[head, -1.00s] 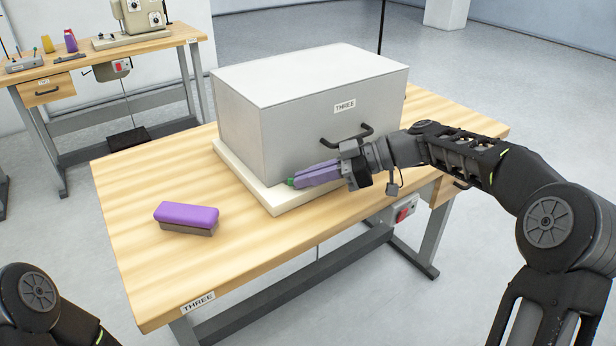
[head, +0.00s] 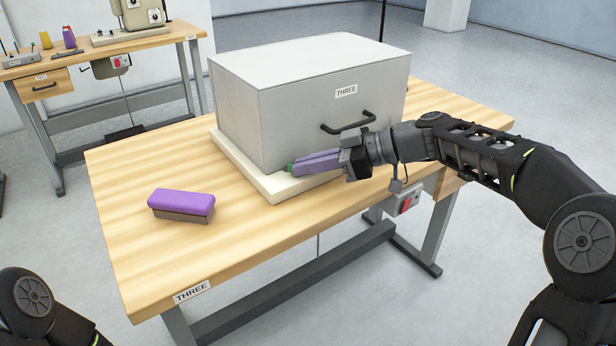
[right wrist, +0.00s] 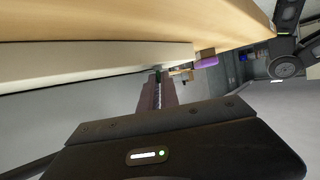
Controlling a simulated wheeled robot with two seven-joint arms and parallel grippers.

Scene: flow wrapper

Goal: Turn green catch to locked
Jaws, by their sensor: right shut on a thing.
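The green catch (head: 289,168) shows as a small green piece at the front lower edge of the grey box (head: 300,115), just above its pale base (head: 285,187). My right gripper (head: 294,167) has purple fingers that reach in from the right along the box front. It is shut on the catch, and its fingers hide most of it, so I cannot tell how the catch is turned. In the right wrist view the fingers (right wrist: 158,82) run beside the pale base edge, with a dark green bit at their tips. My left gripper is out of view.
The box has a black handle (head: 348,122) just above my right gripper. A purple-topped block (head: 181,205) lies on the wooden table (head: 140,250) at left. The table's front left is otherwise clear. Another bench (head: 95,60) stands behind at left.

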